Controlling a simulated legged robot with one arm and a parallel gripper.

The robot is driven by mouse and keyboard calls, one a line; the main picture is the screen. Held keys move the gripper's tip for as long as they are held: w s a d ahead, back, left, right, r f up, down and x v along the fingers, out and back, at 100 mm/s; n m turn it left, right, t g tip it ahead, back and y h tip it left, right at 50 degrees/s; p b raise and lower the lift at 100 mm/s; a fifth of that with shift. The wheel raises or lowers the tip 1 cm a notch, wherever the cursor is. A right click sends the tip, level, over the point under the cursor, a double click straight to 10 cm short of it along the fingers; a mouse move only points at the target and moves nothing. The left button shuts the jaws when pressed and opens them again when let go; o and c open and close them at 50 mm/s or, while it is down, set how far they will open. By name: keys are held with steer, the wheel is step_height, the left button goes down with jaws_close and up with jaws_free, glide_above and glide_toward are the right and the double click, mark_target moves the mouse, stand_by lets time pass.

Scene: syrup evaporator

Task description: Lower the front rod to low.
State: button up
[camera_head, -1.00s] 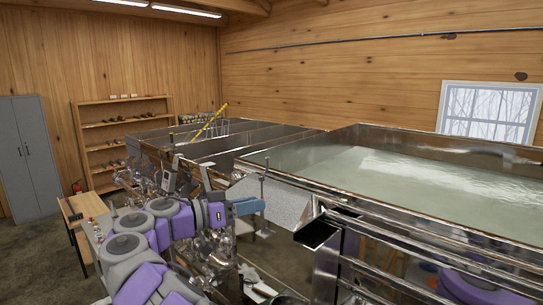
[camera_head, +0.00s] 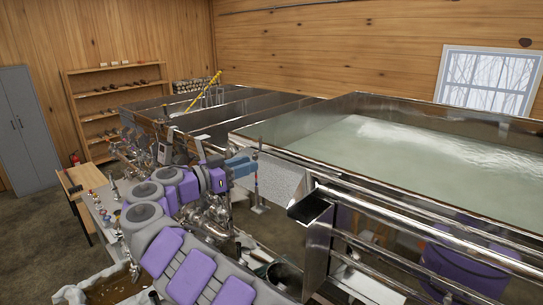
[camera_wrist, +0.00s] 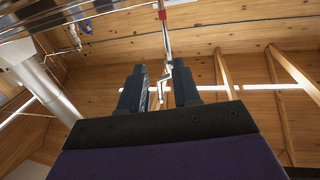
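The front rod (camera_head: 258,184) is a thin upright metal rod with small coloured bands, in front of the shiny metal panel at the pan's near corner. In the wrist view the rod (camera_wrist: 165,32) shows a red band and a small bent metal piece at its end. My gripper (camera_head: 248,163) has blue fingers and is beside the upper part of the rod, pointing toward it. In the wrist view my gripper (camera_wrist: 159,80) has its fingers apart, and the rod's end appears in the gap between them. I cannot tell whether the fingers touch the rod.
The large pan (camera_head: 420,205) of pale liquid fills the right side, with metal rails and a dark open chute (camera_head: 311,209) at its front. A dark pot (camera_head: 286,275) stands below. A small table (camera_head: 76,180) and shelves (camera_head: 118,103) are at left.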

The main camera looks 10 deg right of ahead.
steer(key=w+d+p, duration=0.1)
steer(key=w+d, duration=0.2)
steer(key=shift+w, duration=0.1)
steer(key=d, duration=0.3)
steer(key=shift+w+d+f, duration=0.1)
steer(key=shift+w+d, duration=0.15)
steer(key=shift+d, duration=0.1)
steer(key=shift+a, duration=0.8)
steer(key=c, duration=0.5)
jaws_close()
